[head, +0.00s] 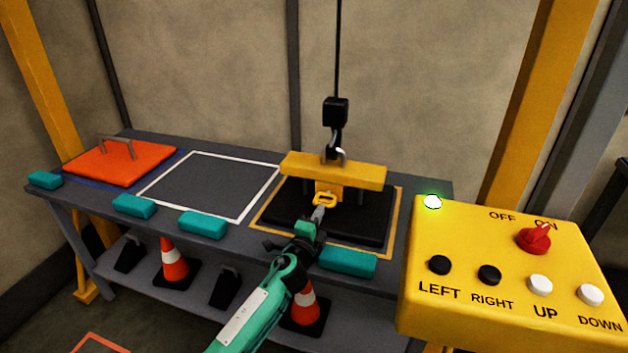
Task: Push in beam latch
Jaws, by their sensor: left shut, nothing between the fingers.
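A yellow lifting beam (365,174) sits over a black block (375,212) on the table. A black hoist hook (335,112) hangs from a cable and meets the loop on top of the beam. The yellow latch (327,187), with a ring-like front, sticks out of the near side of the beam's middle. My left gripper (319,211) is shut and empty, with its tips just in front of and below the latch. I cannot tell whether the tips touch it. My right gripper is not in view.
A yellow control box (470,225) with a lit green lamp, a red knob (533,238) and several buttons stands at right. An orange plate (118,163) lies at the table's left. The white-outlined area (210,185) is empty. Teal blocks (348,262) line the front edge.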

